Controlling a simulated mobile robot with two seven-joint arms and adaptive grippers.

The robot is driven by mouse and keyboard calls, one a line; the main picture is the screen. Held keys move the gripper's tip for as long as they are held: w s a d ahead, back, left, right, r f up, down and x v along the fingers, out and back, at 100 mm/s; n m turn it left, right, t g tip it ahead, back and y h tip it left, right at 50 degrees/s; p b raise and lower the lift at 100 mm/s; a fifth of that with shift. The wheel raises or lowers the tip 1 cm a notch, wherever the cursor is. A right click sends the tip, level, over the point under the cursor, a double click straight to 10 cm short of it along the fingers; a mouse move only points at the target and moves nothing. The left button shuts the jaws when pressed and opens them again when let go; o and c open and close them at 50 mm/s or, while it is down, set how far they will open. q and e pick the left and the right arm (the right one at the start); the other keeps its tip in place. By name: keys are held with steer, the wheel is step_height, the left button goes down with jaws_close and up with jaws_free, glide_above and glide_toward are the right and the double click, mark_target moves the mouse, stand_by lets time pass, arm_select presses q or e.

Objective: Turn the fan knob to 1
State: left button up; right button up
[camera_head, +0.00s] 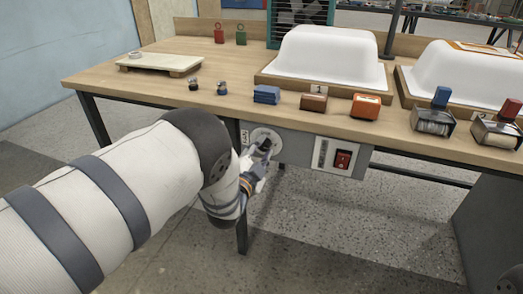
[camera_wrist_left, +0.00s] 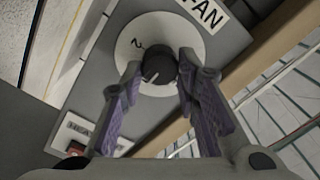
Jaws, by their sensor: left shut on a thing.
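The fan knob (camera_wrist_left: 158,66) is a dark round knob on a pale round dial (camera_wrist_left: 195,42), under a white label reading FAN (camera_wrist_left: 204,12) in the left wrist view. A digit 2 shows on the dial; other digits are hidden. A pale line shows on the knob's face, but I cannot tell which number it marks. My left gripper (camera_wrist_left: 160,70) is shut on the knob, with one purple-padded finger on each side. In the head view my left gripper (camera_head: 256,170) is at the dial (camera_head: 268,138) on the table's front panel. My right gripper is not in view.
The grey panel (camera_head: 300,150) also carries a red switch (camera_head: 343,160), right of the dial. The wooden table (camera_head: 150,85) above it holds white tub shells (camera_head: 325,55), small blocks (camera_head: 266,94) and a pale board (camera_head: 160,64). The floor in front is clear.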

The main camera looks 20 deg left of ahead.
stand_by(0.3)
arm_select(q)
steer(key=o, duration=1.2)
steer(key=shift+c, duration=0.2)
steer(key=s, duration=1.2)
steer(key=shift+a, duration=0.25)
